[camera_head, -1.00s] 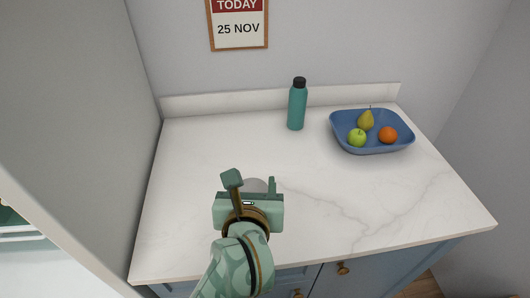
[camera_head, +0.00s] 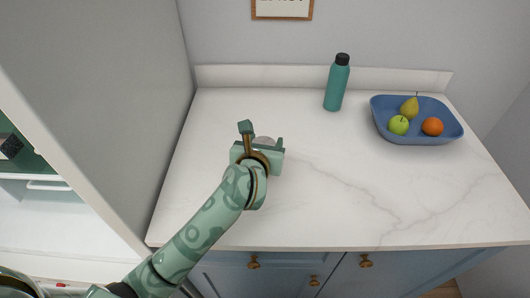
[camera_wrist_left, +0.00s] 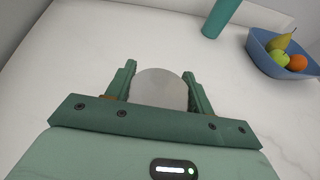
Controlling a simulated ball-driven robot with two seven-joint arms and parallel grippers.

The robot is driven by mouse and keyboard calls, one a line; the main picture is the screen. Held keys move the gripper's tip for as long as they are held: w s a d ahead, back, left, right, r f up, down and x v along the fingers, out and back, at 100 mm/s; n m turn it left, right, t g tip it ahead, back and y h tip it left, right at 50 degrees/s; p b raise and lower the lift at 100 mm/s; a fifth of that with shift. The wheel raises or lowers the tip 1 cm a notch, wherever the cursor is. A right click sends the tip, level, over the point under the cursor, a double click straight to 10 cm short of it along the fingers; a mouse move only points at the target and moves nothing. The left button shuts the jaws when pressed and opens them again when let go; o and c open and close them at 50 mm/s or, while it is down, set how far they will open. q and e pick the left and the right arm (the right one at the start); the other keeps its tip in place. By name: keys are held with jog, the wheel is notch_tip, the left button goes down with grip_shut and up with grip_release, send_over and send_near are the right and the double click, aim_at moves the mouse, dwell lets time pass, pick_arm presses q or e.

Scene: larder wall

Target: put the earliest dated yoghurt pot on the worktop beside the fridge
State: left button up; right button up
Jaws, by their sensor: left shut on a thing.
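A pot with a round pale grey lid (camera_wrist_left: 160,88) sits between the two fingers of my left gripper in the left wrist view. My left gripper (camera_wrist_left: 162,85) is shut on it. In the head view the left gripper (camera_head: 264,138) is over the white marbled worktop (camera_head: 330,200), and a small part of the pot's lid (camera_head: 264,141) shows between the fingers. The pot's side and any date on it are hidden. I cannot tell whether the pot touches the worktop. My right gripper is not in view.
A teal bottle (camera_head: 337,84) stands at the back of the worktop. A blue bowl (camera_head: 418,137) with a pear, a green apple and an orange fruit is at the right. A grey fridge side panel (camera_head: 150,110) borders the left. The worktop's middle and front are clear.

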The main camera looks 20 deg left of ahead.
pick_arm(q)
notch_tip(320, 180, down, 3)
jog(key=shift+w+f+b, duration=0.1)
jog(key=shift+b, duration=0.4)
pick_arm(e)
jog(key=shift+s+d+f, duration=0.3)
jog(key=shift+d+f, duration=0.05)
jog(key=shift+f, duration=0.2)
pick_arm(q)
jog(key=shift+f, duration=0.1)
jog(key=o, duration=1.1)
jog(key=shift+o, duration=0.2)
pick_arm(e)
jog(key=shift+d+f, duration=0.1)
